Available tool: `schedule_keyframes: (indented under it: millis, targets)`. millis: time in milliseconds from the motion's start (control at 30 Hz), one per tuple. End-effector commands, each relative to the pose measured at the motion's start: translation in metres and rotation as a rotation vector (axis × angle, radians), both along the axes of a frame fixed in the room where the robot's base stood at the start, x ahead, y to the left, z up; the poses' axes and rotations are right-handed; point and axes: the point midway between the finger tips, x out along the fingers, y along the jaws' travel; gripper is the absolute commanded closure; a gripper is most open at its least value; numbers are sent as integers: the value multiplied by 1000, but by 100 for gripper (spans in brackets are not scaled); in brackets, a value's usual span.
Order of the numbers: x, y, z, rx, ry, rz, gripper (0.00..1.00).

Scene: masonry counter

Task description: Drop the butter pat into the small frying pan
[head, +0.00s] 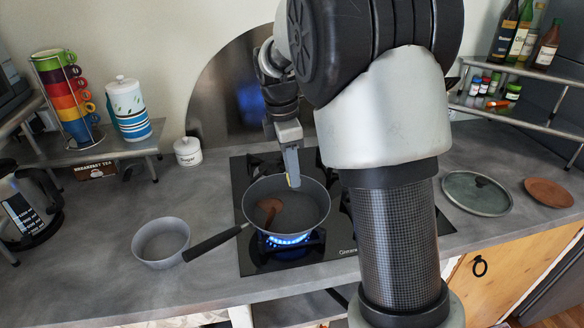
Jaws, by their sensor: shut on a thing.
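The small frying pan (312,216) is dark grey, with a black handle pointing to the lower left. It sits on a lit burner of the black hob, with blue flame under it. My gripper (292,182) points down over the pan's far part, its fingertips at about rim level in the picture. It is shut on the butter pat (287,179), of which only a small pale-yellow edge shows beside the fingers. The rest of the pat is hidden. A brown thing (269,206) lies in the pan's left part; I cannot tell what it is.
A grey bowl (160,258) stands left of the pan handle. A sugar jar (188,151) and a kettle (30,205) stand left. The counter's left front is clear.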

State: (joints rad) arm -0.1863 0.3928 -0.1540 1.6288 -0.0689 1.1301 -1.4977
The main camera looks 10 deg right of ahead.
Motion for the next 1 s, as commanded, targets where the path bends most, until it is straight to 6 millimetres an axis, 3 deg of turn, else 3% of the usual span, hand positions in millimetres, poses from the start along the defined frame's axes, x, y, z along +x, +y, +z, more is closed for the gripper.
schedule_keyframes:
  millis: [167,200,333,733,867,1000]
  targets:
    - [0,0,0,0,0,0,94]
    - [0,0,0,0,0,0,71]
    - [0,0,0,0,0,0,51]
    - [0,1,10,1,-1,0,51]
    - [1,4,32,1,-4,0,51]
    - [1,8,66,1,-5,1,51]
